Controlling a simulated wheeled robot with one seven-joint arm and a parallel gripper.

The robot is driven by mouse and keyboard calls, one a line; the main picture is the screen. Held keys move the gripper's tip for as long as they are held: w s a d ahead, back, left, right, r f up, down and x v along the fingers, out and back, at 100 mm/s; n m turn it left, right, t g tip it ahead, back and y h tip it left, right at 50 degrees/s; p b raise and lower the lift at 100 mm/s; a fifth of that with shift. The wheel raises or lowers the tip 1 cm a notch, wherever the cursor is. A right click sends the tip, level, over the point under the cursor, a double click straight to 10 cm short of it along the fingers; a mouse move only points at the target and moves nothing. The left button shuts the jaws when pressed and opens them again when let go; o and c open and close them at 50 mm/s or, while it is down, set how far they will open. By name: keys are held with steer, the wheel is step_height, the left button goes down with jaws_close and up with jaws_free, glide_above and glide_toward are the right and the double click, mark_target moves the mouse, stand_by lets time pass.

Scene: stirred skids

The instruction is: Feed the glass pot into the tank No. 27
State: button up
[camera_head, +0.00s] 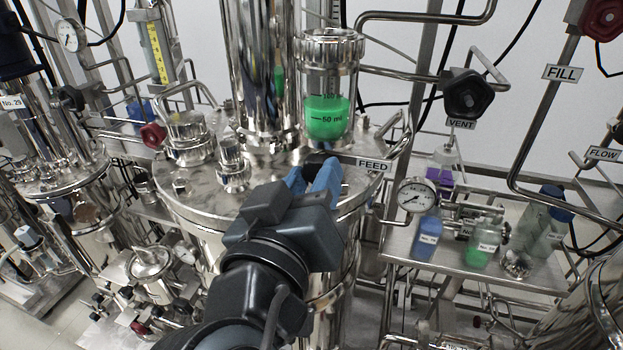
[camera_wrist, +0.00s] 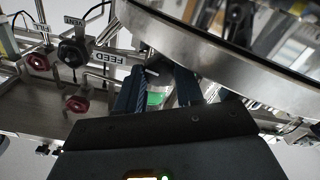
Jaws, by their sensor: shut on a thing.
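The glass pot (camera_head: 327,116) stands upright on the lid of the middle steel tank (camera_head: 185,190). It holds green liquid around its 50 ml mark. My gripper (camera_head: 314,172) is at the front of the lid beside the FEED label (camera_head: 373,165). Its blue fingers are shut on the dark feed knob (camera_head: 318,158), mostly hidden between them. In the wrist view the FEED label (camera_wrist: 112,55) is left of the fingers, and green shows between them. No number is readable on the middle tank.
A black VENT knob (camera_head: 467,95) and a pressure gauge (camera_head: 416,195) are at the right. A shelf (camera_head: 400,245) holds several small bottles. Another tank, labelled No. 29 (camera_head: 11,103), is at the left. Steel pipes crowd both sides.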

steer(key=o, duration=1)
steer(key=shift+o, duration=0.2)
steer(key=b+v, duration=0.2)
steer(key=v, duration=0.5)
steer(key=shift+s, duration=0.4)
steer(key=shift+a, duration=0.15)
